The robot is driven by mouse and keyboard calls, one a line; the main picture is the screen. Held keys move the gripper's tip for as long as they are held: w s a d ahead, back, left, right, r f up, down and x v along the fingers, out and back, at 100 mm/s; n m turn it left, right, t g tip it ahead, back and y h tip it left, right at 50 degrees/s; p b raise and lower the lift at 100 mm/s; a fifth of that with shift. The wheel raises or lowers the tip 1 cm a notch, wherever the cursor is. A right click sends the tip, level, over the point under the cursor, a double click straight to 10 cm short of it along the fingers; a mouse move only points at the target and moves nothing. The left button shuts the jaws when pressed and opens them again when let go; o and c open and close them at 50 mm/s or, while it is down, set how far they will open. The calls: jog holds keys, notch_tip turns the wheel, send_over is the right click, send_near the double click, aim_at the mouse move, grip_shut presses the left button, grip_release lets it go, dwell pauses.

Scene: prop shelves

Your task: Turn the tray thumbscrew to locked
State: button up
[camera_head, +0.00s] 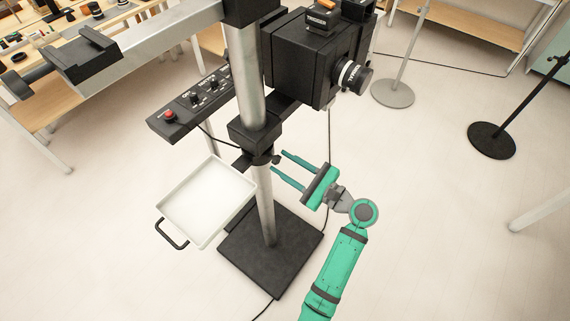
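The white tray (205,204) with a black handle (171,236) sits on the left of the silver column (265,200). A black clamp (250,158) on the column is at the tray's back corner. A small dark knob (276,160), which looks like the thumbscrew, sticks out on the clamp's right side. My green gripper (278,161) comes from the right, its two fingers apart and pointing at the knob. The fingertips are close to the knob, about either side of it in this view; I cannot tell whether they touch. The knob's locked or unlocked marking is too small to read.
A large black camera (312,62) is on the column above my gripper. A control box (190,104) with a red button is at the left. The column stands on a black base plate (240,252). Floor stands (392,92) are at the right; open floor lies between.

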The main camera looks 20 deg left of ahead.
jog(key=shift+o, duration=0.2)
jog(key=v, duration=1)
jog(key=shift+s+d, duration=0.2)
jog(key=shift+d, duration=0.15)
